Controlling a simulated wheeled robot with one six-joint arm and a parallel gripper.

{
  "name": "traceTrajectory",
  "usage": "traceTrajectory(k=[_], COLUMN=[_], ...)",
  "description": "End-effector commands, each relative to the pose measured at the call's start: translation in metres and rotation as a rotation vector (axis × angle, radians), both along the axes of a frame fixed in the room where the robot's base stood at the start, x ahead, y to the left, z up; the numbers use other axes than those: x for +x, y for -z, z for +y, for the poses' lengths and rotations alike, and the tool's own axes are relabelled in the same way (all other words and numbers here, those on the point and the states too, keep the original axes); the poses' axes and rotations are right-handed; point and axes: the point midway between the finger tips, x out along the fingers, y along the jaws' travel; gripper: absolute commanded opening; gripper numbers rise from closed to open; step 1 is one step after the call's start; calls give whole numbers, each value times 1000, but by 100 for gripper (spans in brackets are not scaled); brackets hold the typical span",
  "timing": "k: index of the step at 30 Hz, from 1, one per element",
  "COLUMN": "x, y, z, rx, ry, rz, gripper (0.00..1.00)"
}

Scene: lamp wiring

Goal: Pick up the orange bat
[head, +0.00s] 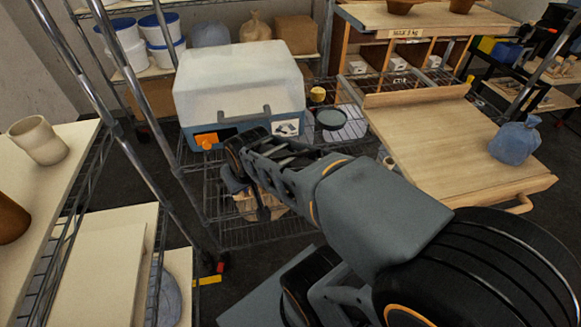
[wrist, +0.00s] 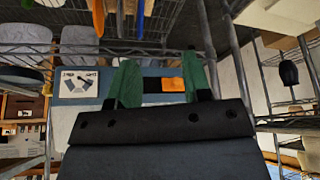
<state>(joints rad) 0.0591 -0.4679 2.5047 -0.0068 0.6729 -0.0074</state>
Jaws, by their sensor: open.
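A small orange piece (head: 207,141) shows at the left end of a dark slot in the front of a blue-and-white box (head: 236,88). I take it to be the orange bat, but its full shape is hidden. In the wrist view the orange piece (wrist: 173,85) lies between my green fingers, nearer the right one, against the blue box front (wrist: 228,85). My gripper (wrist: 161,72) is open and empty, facing the box front. In the head view my gripper (head: 238,150) is just right of the orange piece, its fingertips hard to make out. Contact cannot be judged.
The box stands on a wire shelf (head: 215,205) with metal posts. A round dark-rimmed dish (head: 330,119) and a yellow item (head: 317,95) sit right of it. A wooden table (head: 445,140) holds a blue bag (head: 515,143). A beige cup (head: 38,140) stands on the left shelf.

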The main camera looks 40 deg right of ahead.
Motion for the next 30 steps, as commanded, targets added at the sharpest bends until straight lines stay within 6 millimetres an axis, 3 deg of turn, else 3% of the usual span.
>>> traceTrajectory(k=[1,6,12,15,21,30], x=[16,68,96,99,100,138], y=[46,139,227,258,289,293], z=[-13,-73,-142,-167,-193,-218], rx=[-7,-52,-110,-136,-170,-178], ry=[38,169,290,330,372,379], rz=[-37,-250,-485,-576,-695,-733], gripper=[45,45,45,45,45,45])
